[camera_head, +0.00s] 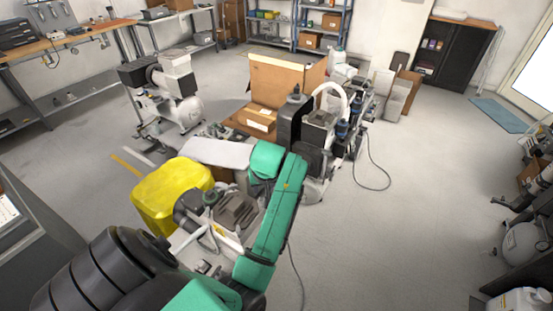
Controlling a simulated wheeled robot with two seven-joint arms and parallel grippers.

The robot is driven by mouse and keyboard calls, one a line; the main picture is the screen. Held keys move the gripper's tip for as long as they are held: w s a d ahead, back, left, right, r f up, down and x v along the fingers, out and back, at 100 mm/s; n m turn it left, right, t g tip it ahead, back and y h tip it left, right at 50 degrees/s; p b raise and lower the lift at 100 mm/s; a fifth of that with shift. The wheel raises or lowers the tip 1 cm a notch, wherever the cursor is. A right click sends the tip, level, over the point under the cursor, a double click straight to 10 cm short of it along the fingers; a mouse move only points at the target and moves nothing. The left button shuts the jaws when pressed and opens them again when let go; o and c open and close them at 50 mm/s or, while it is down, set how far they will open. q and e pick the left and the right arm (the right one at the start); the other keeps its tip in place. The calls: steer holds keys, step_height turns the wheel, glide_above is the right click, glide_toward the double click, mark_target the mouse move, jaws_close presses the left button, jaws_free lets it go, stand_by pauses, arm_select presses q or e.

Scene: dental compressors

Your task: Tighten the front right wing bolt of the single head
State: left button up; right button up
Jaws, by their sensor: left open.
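A compressor (237,211) with a dark ribbed head sits in the lower middle, close beside my left forearm; it looks like the single head. My green left arm comes in from the bottom left and bends up past its right side. My left gripper (258,188) is open near the wrist, over the far right side of this compressor, and mostly hidden by the green arm. The front right wing bolt cannot be made out. I cannot tell if the gripper touches anything. My right gripper does not show.
A yellow object (172,194) stands directly left of the compressor. Other compressors stand behind left (180,98) and behind right (318,130). Cardboard boxes (280,82) stand behind. A cable (372,188) lies on the floor. The floor at right is largely clear.

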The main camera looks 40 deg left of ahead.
mark_target(262, 200)
arm_select(q)
steer(key=x, duration=1.4)
steer(key=shift+s, duration=0.2)
steer(key=shift+d, duration=0.1)
jaws_close()
